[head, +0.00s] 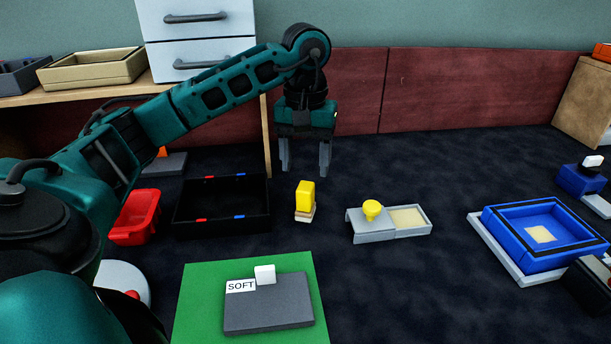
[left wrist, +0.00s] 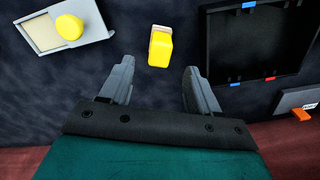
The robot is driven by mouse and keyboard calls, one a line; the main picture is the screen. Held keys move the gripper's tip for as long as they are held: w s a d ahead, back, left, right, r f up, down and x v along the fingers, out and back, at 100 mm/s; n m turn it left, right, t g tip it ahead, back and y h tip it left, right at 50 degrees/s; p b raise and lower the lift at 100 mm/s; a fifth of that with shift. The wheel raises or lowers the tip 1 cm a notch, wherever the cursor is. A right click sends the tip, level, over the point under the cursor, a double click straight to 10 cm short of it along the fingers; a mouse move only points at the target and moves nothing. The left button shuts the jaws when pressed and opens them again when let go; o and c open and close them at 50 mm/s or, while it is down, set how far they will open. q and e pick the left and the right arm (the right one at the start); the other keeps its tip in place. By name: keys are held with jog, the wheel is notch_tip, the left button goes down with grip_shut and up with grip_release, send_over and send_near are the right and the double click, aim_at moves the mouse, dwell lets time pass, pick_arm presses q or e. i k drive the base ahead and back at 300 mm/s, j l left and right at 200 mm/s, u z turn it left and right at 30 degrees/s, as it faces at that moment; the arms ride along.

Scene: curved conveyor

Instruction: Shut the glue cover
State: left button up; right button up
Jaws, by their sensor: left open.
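The glue tray (head: 424,226) is a low grey box on the dark surface, right of centre in the head view. Its grey cover (head: 356,226) with a yellow knob (head: 372,209) lies over the left part. The pale glue pad (head: 408,217) shows uncovered on the right. In the left wrist view the tray (left wrist: 98,33) with its yellow knob (left wrist: 69,27) is at top left. My left gripper (head: 305,172) is open and empty, pointing down behind and left of the tray, apart from it. My right gripper is not in view.
A yellow block on a pale base (head: 305,198) stands between the glue tray and a black bin (head: 222,230); it lies just beyond my left fingertips in the wrist view. A green mat (head: 195,300) with a grey SOFT pad is in front. A blue tray (head: 498,238) stands right.

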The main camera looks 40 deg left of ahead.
aim_at(372, 216)
jog(key=k+l, duration=0.75)
jog(key=l, duration=0.2)
